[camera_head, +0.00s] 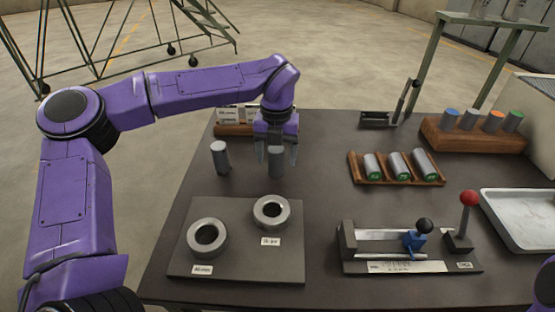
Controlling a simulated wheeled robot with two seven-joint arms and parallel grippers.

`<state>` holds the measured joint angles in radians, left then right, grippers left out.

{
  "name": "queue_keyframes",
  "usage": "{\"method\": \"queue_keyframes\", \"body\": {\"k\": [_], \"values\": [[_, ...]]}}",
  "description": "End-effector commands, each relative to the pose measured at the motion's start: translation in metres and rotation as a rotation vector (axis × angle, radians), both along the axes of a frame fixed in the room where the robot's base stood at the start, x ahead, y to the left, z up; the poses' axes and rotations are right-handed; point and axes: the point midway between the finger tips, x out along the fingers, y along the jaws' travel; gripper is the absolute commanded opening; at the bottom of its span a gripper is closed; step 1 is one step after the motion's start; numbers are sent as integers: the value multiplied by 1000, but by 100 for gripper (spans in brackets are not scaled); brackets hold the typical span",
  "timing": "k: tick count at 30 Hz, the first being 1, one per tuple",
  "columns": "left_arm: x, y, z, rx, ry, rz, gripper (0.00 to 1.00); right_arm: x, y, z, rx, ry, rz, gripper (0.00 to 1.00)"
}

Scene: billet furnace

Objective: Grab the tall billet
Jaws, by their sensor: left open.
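Two grey upright cylinders, which look like billets, stand on the dark table. One billet (220,158) is free-standing at the left. The other billet (276,163) stands to its right, directly below my left gripper (277,155). The left gripper points down and is open, with its fingers at either side of this right billet's upper part. I cannot tell whether the fingers touch it. The gripper partly hides its top, so I cannot tell which of the two is taller. My right gripper is not in view.
A plate (240,262) with two metal rings (207,238) (271,212) lies in front. A wooden tray (397,181) holds three lying cylinders. A wooden rack (475,143) with coloured-top cylinders, a lever fixture (410,245) and a pale tray (520,240) are at the right.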

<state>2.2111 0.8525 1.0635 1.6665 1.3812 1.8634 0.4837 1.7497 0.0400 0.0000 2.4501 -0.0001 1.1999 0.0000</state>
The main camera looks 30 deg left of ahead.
Motion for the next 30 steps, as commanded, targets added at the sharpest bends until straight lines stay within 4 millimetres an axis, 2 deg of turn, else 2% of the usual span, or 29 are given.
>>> {"method": "queue_keyframes", "body": {"k": [3,5,12,17,18,19,30], "values": [[-1,0,-21,-1,3,-1,72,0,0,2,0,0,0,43],[-1,1,-27,-1,2,0,72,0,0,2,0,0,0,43],[-1,1,-30,-1,-1,1,72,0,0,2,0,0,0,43],[-1,1,-30,-1,0,1,20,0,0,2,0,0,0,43],[-1,1,-30,-1,0,1,7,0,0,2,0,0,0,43],[-1,1,-30,-1,0,1,0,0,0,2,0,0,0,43],[0,1,-26,-1,-4,1,0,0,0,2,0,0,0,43]]}}
